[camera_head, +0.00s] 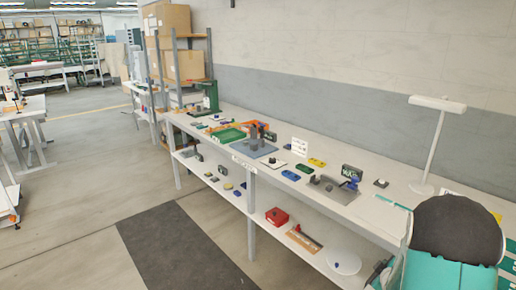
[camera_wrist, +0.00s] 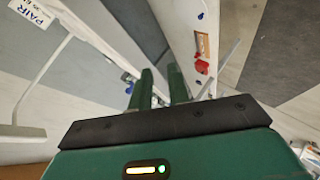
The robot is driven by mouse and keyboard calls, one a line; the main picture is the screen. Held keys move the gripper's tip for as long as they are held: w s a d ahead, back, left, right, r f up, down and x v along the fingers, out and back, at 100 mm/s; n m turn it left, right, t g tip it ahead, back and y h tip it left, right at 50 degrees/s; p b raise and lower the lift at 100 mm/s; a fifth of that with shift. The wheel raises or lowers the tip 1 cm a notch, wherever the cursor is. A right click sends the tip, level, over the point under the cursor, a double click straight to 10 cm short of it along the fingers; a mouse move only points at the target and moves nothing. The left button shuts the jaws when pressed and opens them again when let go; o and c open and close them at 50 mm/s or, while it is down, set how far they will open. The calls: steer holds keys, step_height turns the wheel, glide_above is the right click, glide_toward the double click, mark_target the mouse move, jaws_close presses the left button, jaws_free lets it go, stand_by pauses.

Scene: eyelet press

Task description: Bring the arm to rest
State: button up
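My gripper (camera_wrist: 160,82) shows in the wrist view with two dark green fingers apart and a narrow gap between them. Nothing is visible between the fingers, so it is open and empty. The wrist view looks down past the bench and lower shelf to the floor. In the head view, a teal and black part of my arm fills the lower right corner, in front of the bench's near end; the fingers do not show there.
The long white bench (camera_head: 375,205) holds a green tray (camera_head: 228,135), a grey device on a plate, a white lamp (camera_head: 433,140) and small parts. A red box (camera_head: 277,216) lies on the lower shelf. A dark mat (camera_head: 185,248) covers part of the open floor.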

steer(key=s+a+r+m+g+y, duration=0.1)
steer(key=s+a+r+m, duration=0.15)
steer(key=a+r, duration=0.55)
steer(key=s+a+r+m+g, duration=0.15)
steer(key=s+a+r, duration=0.35)
steer(key=r, duration=0.5)
steer(key=s+a+r+m+g+y, duration=0.1)
steer(key=s+a+r, duration=0.2)
steer(key=s+a, duration=0.4)
steer(key=s+a+r+m+g+y, duration=0.1)
steer(key=s+a+r, duration=0.3)
steer(key=s+a, duration=0.4)
steer(key=s+m, duration=0.1)
steer(key=s, duration=0.3)
steer(key=shift+s+m+g+y, duration=0.3)
steer(key=shift+g+y, duration=0.05)
steer(key=shift+y, duration=0.05)
steer(key=shift+d, duration=0.15)
